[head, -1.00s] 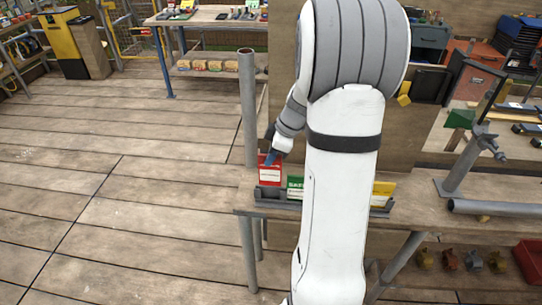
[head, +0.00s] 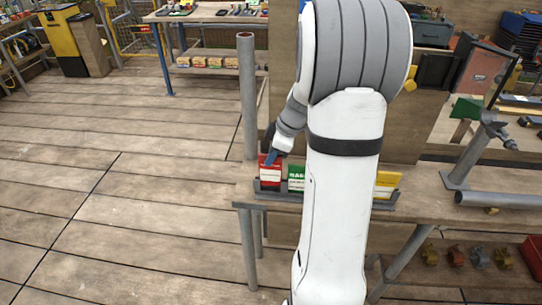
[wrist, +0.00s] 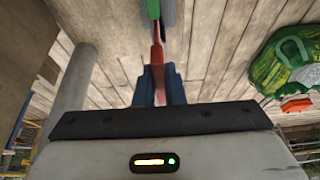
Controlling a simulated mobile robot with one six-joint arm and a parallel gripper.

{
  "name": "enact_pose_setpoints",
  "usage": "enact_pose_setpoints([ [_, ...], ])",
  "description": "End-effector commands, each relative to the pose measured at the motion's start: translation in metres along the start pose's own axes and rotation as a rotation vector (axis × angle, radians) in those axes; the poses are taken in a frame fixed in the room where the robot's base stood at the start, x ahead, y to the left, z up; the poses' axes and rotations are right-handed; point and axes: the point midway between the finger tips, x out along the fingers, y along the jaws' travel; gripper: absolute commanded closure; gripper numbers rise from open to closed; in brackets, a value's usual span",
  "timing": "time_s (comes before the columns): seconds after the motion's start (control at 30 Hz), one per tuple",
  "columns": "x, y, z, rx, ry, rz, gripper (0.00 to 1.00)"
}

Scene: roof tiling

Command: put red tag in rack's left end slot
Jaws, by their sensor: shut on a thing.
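The red tag (head: 270,175), with a white label, stands upright at the left end of the grey rack (head: 263,193). Its lower edge appears to be at or inside the left end slot; I cannot tell how deep. My gripper (head: 272,158) is shut on the tag's upper part. In the wrist view the red tag (wrist: 158,57) shows edge-on between the blue fingers of my gripper (wrist: 158,85). A green tag (head: 296,178) stands in the rack just right of it, and its edge shows in the wrist view (wrist: 153,9). My arm hides the rack's middle.
A yellow tag (head: 387,182) stands at the rack's right end. A grey upright pole (head: 247,95) rises close behind the rack's left end. The rack sits on a wooden bench (head: 430,207). A green coiled thing (wrist: 285,60) lies to the right in the wrist view.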

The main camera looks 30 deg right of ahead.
Motion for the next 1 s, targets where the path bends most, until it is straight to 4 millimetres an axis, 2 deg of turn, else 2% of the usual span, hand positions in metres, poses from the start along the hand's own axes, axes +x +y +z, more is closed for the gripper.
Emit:
enact_pose_setpoints([
  [0.5,0.023,0.0,0.01,0.0,0.0,0.001,1.0],
  [0.97,0.026,0.0,0.011,0.001,0.0,0.001,1.0],
  [1.0,0.026,0.0,0.011,0.001,0.0,0.001,0.9],
])
